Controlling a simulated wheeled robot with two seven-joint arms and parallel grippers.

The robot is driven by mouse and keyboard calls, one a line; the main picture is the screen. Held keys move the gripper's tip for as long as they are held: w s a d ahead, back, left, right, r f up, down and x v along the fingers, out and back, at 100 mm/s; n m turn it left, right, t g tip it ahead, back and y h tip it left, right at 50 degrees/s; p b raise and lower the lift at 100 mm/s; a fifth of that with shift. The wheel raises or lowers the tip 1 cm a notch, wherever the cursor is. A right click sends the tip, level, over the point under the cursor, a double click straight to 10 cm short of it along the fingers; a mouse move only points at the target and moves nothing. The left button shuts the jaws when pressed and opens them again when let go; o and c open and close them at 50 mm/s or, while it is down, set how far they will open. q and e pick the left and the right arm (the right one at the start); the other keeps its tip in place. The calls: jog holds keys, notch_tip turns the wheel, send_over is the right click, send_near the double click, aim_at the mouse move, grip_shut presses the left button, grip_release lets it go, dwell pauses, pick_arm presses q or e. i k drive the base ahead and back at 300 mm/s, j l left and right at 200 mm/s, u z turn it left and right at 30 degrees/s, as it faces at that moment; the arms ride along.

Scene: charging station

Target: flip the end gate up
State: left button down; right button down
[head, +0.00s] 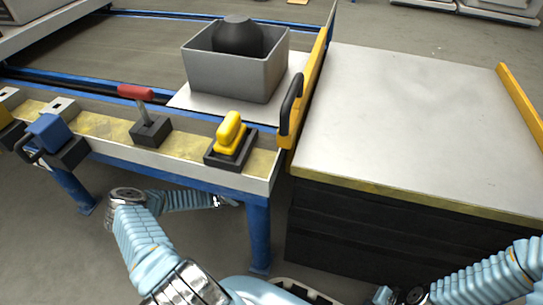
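The end gate (312,78) is a narrow yellow panel at the right end of the conveyor table, beside the pale platform. It appears to stand upright, with a black handle (290,103) at its near end. No gripper touches the gate or handle. My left arm reaches in low, in front of the table. Its end, the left gripper (227,201), is small and partly hidden near the table's front leg, so its opening is unclear. My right arm shows only at the bottom right, and its gripper cannot be seen.
A grey bin (235,78) with a black rounded object (238,36) stands on the conveyor. A yellow-handled switch (231,135), a red-handled lever (142,112) and a blue device (55,140) line the front rail. The platform top (420,120) is bare, with a yellow edge (522,98).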

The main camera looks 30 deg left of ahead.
aim_at(294, 110)
jog(key=k+j, duration=0.15)
jog(key=k, duration=0.35)
jog(key=k+j, duration=0.1)
jog(key=k, duration=0.4)
